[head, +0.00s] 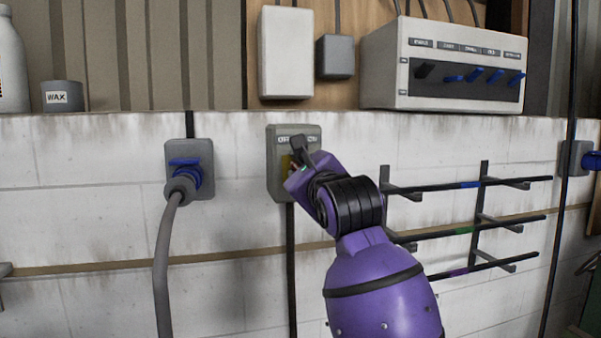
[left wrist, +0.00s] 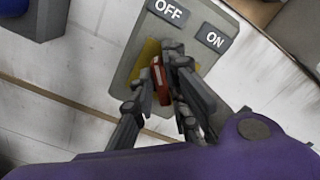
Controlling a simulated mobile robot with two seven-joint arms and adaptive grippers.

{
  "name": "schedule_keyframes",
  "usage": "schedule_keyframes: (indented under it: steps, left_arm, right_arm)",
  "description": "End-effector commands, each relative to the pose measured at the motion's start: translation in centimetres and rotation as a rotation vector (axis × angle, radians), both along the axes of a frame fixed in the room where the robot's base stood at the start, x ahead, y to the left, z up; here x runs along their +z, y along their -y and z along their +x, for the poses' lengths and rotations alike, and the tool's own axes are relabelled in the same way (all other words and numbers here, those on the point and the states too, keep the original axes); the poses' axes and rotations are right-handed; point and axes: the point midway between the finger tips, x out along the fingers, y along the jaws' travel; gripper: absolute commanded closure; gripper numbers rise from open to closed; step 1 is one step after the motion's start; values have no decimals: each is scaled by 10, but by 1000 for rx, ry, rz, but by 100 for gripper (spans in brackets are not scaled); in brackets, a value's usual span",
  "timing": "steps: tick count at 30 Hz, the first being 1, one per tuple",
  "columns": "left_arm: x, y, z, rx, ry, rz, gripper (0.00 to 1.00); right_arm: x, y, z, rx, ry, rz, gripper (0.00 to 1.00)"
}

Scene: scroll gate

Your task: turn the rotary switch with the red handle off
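The rotary switch is a grey box (head: 279,177) on the white block wall, with OFF and ON labels along its top. In the left wrist view the box (left wrist: 137,57) shows a yellow plate and the red handle (left wrist: 158,82). My left gripper (head: 297,158) is in front of the box and covers most of the handle in the head view. In the left wrist view its fingers (left wrist: 160,78) lie close on both sides of the red handle and appear shut on it. The handle's upper end points roughly toward the OFF label. My right gripper is not in view.
A blue plug with a grey cable (head: 182,174) sits in a socket left of the switch. A rack with dark bars (head: 470,234) is on the wall to the right. A control box with blue levers (head: 445,65) stands on the ledge above.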

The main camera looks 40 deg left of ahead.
Motion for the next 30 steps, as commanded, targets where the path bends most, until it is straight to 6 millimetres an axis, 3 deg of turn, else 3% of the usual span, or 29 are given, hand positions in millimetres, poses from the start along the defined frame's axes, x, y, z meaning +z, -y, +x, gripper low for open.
schedule_keyframes:
  steps: [3, 14, 30]
  left_arm:
    - [0, 0, 0, 0, -1, 1, 71]
    - [0, 4, -3, -2, -1, 2, 71]
    - [0, 79, -68, 0, -1, 3, 71]
  right_arm:
    - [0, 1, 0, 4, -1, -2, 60]
    - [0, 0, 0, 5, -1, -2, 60]
    - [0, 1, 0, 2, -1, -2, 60]
